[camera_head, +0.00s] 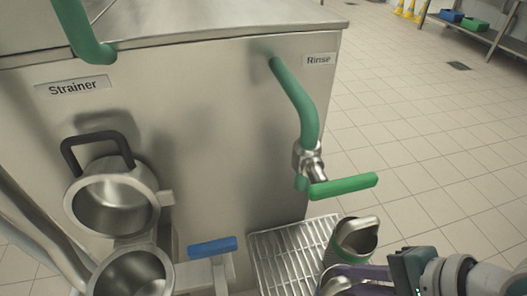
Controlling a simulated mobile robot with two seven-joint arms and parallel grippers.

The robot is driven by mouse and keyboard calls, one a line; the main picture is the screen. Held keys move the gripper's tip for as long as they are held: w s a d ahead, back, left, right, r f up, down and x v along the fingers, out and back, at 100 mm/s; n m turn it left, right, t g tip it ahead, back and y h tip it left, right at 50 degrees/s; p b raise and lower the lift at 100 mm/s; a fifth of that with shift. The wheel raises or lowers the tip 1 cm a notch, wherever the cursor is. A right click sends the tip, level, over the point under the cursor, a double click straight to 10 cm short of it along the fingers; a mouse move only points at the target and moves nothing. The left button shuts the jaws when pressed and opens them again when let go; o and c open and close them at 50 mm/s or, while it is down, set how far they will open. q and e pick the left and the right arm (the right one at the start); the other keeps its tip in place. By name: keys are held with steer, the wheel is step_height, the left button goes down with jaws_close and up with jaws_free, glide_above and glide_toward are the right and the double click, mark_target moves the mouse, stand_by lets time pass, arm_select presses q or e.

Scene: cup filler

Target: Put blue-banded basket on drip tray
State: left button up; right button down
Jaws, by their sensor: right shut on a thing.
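The drip tray (276,262) is a metal wire grid at the bottom centre, below the green-handled tap. My right gripper (352,274) comes in from the lower right, shut on a metal basket (354,240). The basket is a tilted, open-topped cylinder at the tray's right edge in the picture. A band on it looks grey-green; I see no clear blue band. Its lower part is hidden by the purple fingers. I cannot tell whether it touches the tray. My left gripper is not in view.
A green tap handle (343,187) hangs from the Rinse pipe (297,98) above the tray. A metal strainer cup (112,205) and another cup (133,274) sit at the left. A blue-handled lever (212,247) stands between them and the tray. Tiled floor lies open at right.

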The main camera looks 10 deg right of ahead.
steer(key=w+a+f+b, duration=0.1)
steer(key=w+a+b, duration=0.2)
steer(key=w+a, duration=0.3)
steer(key=shift+w+a+f, duration=0.15)
steer(key=shift+w+f, duration=0.15)
steer(key=shift+w, duration=0.85)
steer(key=c, duration=0.9)
jaws_free()
steer(key=shift+r, duration=0.1)
